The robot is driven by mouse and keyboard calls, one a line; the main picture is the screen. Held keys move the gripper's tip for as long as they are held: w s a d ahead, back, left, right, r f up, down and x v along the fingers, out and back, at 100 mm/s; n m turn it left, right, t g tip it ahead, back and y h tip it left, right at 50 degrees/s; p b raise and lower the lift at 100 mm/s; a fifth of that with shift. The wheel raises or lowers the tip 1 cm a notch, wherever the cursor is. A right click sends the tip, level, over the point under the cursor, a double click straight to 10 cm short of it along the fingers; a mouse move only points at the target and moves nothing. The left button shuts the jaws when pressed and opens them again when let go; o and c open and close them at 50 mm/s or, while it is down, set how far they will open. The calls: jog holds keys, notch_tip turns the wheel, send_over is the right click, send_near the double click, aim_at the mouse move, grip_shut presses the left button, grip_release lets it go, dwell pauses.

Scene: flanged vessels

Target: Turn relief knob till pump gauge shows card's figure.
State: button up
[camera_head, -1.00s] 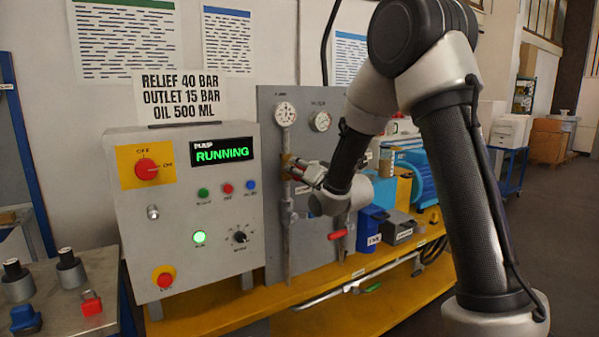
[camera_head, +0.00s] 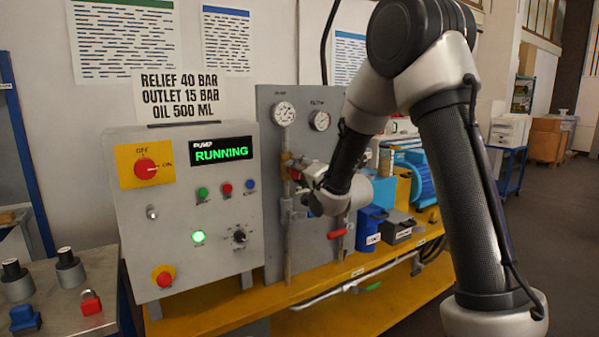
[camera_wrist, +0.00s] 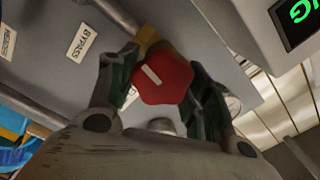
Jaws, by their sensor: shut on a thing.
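The red relief knob (camera_wrist: 163,77), with a white pointer mark, sits between the fingers of my gripper (camera_wrist: 160,85) in the wrist view. My gripper is shut on it, and in the head view my gripper (camera_head: 296,167) reaches the pipe on the grey panel, hiding the knob. The pump gauge (camera_head: 284,113) is a white dial above that pipe; its needle is too small to read. The card (camera_head: 180,96) on the wall reads RELIEF 40 BAR, OUTLET 15 BAR, OIL 500 ML.
The control box (camera_head: 190,210) left of the panel shows RUNNING on its display (camera_head: 221,152). A second gauge (camera_head: 320,120) is right of the pump gauge. A red-handled valve (camera_head: 337,234) is below my gripper. A side table (camera_head: 75,290) stands at the left.

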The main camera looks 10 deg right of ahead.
jog(key=o, duration=1)
jog(key=shift+s, duration=0.1)
jog(key=v, duration=0.7)
jog(key=shift+s, duration=0.15)
jog(key=shift+d, duration=0.1)
